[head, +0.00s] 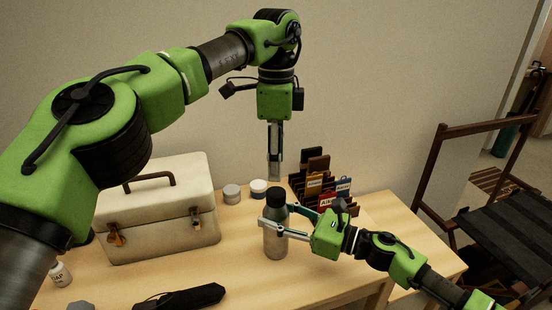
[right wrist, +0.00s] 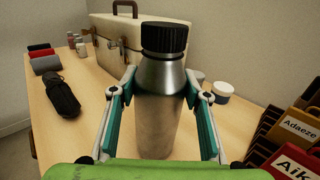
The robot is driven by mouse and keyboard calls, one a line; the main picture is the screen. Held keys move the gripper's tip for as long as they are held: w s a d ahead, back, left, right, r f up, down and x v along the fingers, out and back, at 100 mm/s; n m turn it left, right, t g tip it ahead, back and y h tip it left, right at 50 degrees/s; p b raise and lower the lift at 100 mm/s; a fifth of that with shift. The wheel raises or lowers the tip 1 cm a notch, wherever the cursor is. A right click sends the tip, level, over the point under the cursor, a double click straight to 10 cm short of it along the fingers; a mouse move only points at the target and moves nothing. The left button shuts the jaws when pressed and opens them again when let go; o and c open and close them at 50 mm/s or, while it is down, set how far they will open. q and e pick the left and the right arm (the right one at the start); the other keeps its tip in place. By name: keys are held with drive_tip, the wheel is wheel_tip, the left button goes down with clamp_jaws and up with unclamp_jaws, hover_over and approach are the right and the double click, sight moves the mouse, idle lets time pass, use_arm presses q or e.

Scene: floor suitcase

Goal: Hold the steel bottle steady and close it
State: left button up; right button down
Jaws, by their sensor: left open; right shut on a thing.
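The steel bottle (head: 275,243) stands upright on the wooden table, near its right part. Its black cap (head: 276,198) sits on top of the neck, and the ribbed cap (right wrist: 164,38) looks level in the right wrist view; I cannot tell how tight it is. My right gripper (head: 284,226) is shut on the bottle's body from the right, with one finger on each side of the steel (right wrist: 158,125). My left gripper (head: 275,165) points straight down above the cap, open and empty. Its fingertips appear a little apart from the cap.
A cream case (head: 160,225) with a handle stands at the left. Two small lidded jars (head: 232,194) and a card rack (head: 318,185) stand behind the bottle. A folded black umbrella (head: 180,298) lies in front. A dark chair (head: 490,190) is at the right.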

sight(276, 192)
use_arm(q)
drive_tip(key=shift+f, duration=4)
drive_tip(key=c, duration=1.1)
drive_tip(key=shift+c, duration=0.2)
